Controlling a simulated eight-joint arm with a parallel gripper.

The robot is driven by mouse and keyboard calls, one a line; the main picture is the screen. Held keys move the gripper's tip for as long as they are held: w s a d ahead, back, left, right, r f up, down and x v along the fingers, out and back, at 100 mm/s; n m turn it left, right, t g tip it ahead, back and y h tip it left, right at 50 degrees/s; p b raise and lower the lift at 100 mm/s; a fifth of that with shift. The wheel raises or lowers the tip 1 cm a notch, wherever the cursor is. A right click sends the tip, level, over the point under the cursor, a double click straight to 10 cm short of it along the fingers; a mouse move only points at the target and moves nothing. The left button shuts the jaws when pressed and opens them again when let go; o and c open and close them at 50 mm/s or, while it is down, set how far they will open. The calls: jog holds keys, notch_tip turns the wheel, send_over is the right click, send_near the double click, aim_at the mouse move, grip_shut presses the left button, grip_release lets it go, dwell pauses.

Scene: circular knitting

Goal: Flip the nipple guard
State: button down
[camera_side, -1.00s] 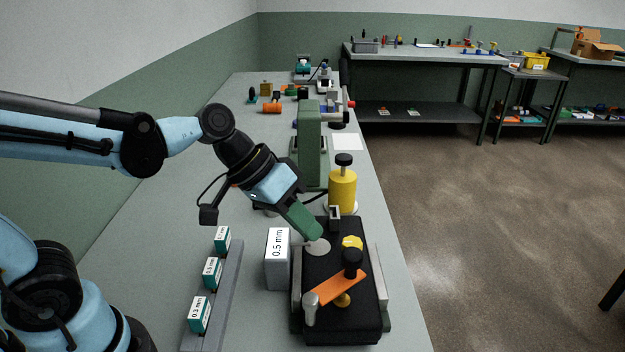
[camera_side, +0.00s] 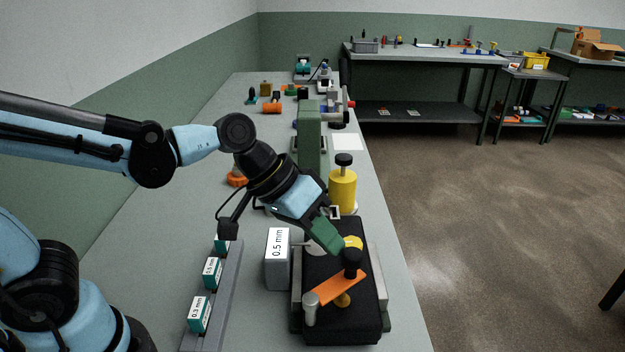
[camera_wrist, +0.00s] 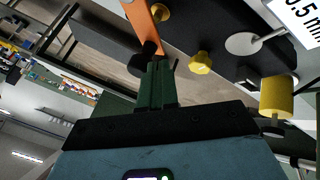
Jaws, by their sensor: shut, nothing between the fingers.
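An orange flat bar (camera_side: 336,288), which looks like the nipple guard, lies at a slant across the top of a black block (camera_side: 345,325). A black knob (camera_side: 351,262) stands upright at its far right end, and a grey cylindrical post (camera_side: 311,309) is at its near left end. In the wrist view the orange bar (camera_wrist: 138,22) ends at the knob (camera_wrist: 149,49). My gripper (camera_side: 337,249) is shut and empty, its green fingers just left of and behind the black knob. In the wrist view the fingertips (camera_wrist: 158,62) appear close against the knob; contact cannot be told.
A yellow knob (camera_side: 354,243) and a partly hidden pale disc (camera_side: 314,249) sit close to my fingers. A grey 0.5 mm block (camera_side: 277,260) stands left of the black block. A yellow cylinder (camera_side: 342,190) and green upright (camera_side: 309,135) stand behind.

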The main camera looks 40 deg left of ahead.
aim_at(355, 258)
jog(key=shift+w+d+m, duration=0.15)
jog(key=shift+d+m, duration=0.1)
jog(key=shift+m, duration=0.25)
jog(key=shift+w+d+m+g+h, duration=0.15)
jog(key=shift+d+m+g+h, duration=0.1)
jog(key=shift+d+m+g, duration=0.3)
jog(key=shift+w+d+m+g+h, duration=0.1)
jog(key=shift+d+m+g+h, duration=0.2)
jog(key=shift+m, duration=0.35)
jog(key=d+m+g, duration=0.1)
jog(key=m, duration=0.1)
jog(key=d+m+g, duration=0.1)
jog(key=m+g, duration=0.1)
jog(key=shift+s+d+h, duration=0.1)
jog(key=shift+d+h, duration=0.15)
jog(key=shift+d, duration=0.1)
jog(key=shift+s+d+m+g, duration=0.4)
jog(key=shift+d+m, duration=0.15)
jog(key=shift+m, duration=0.2)
jog(key=shift+s+d+m+g, duration=0.4)
jog(key=shift+d+m, duration=0.2)
jog(key=shift+m, duration=0.2)
jog(key=shift+s+d+m+g, duration=0.3)
jog(key=shift+d+m+g, duration=0.2)
jog(key=shift+m, duration=0.25)
jog(key=shift+s+d, duration=0.1)
jog(key=shift+d, duration=0.05)
